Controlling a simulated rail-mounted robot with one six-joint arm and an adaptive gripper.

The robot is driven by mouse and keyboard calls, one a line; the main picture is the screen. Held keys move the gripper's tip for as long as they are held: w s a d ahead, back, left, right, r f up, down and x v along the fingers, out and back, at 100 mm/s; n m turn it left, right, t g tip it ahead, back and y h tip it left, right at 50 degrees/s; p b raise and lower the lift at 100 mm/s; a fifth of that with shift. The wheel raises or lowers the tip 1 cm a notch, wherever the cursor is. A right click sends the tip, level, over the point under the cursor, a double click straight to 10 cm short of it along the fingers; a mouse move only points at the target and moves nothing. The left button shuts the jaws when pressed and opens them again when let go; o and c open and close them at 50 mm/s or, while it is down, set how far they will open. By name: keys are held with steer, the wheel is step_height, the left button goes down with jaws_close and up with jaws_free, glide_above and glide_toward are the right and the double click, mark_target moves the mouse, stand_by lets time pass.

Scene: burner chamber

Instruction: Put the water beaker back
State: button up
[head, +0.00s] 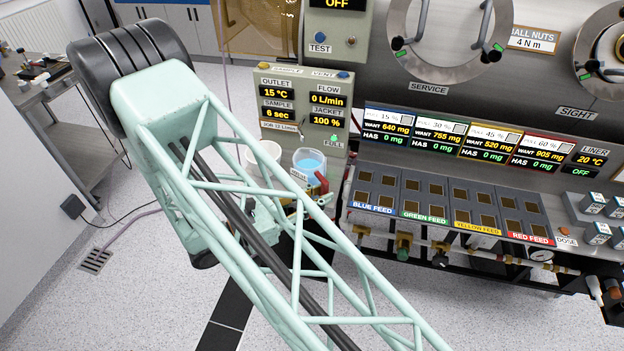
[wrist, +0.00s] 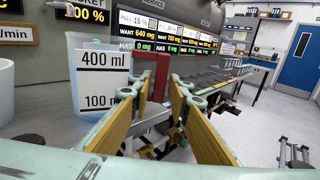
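The water beaker (head: 309,163) is clear, with blue water, and stands upright below the outlet panel in the head view. In the wrist view the beaker (wrist: 97,75), marked 400 ml and 100 ml, is at the left, partly behind the left finger. A red upright handle (wrist: 159,77) on its right side shows between the fingers. My gripper (wrist: 158,97) is open, with yellow pads apart. I cannot tell whether a pad touches the handle.
A white cup (head: 263,158) stands just left of the beaker. The outlet panel (head: 301,108) rises behind. The feed tray (head: 450,205) is close on the right, with pipes and valves below it. My arm covers much of the lower middle.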

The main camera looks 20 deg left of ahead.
steer(key=shift+x, duration=0.8)
steer(key=shift+c, duration=0.2)
jaws_close()
